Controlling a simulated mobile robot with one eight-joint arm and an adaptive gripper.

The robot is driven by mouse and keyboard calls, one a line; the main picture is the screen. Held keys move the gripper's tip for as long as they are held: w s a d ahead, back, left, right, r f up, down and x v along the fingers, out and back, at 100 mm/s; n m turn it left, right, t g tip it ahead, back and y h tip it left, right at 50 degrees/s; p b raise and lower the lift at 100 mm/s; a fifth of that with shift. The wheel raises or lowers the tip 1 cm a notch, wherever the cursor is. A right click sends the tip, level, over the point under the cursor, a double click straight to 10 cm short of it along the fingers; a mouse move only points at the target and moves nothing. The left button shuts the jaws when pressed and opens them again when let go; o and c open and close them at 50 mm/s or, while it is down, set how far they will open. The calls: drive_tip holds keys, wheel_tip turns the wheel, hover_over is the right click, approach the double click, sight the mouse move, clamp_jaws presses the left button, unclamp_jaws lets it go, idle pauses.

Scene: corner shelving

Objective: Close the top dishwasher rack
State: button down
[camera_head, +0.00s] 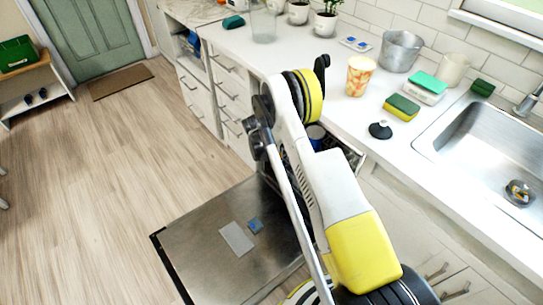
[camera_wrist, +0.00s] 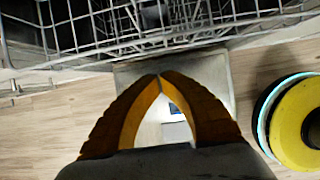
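The dishwasher door (camera_head: 195,245) is folded down open in the head view. Part of a rack with a blue item (camera_head: 316,132) shows beneath the counter edge, mostly behind my arm. In the wrist view, a grey wire rack (camera_wrist: 110,45) spans the top of the picture, ahead of the fingertips. My gripper (camera_wrist: 160,77) has its two orange-brown fingers meeting at the tips, with nothing held between them. It looks apart from the rack wires, though contact is hard to judge. My arm hides the gripper in the head view.
The counter (camera_head: 300,60) above carries a patterned cup (camera_head: 360,76), a metal bucket (camera_head: 401,51), sponges (camera_head: 401,107) and a black stopper (camera_head: 380,130). A sink (camera_head: 490,145) lies right. White drawers (camera_head: 228,95) stand left of the dishwasher. The wooden floor (camera_head: 110,150) at left is clear.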

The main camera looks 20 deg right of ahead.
drive_tip(key=shift+w+d+r+b, duration=0.1)
drive_tip(key=shift+w+d+b, duration=0.15)
drive_tip(key=shift+d, duration=0.6)
drive_tip(key=shift+w+d+r+b, duration=0.1)
drive_tip(key=shift+w+d+b, duration=0.1)
drive_tip(key=shift+d, duration=0.6)
drive_tip(key=d, duration=0.2)
drive_tip(key=w+d, duration=0.1)
drive_tip(key=d, duration=0.1)
drive_tip(key=shift+d, duration=0.4)
drive_tip(key=shift+a, duration=0.2)
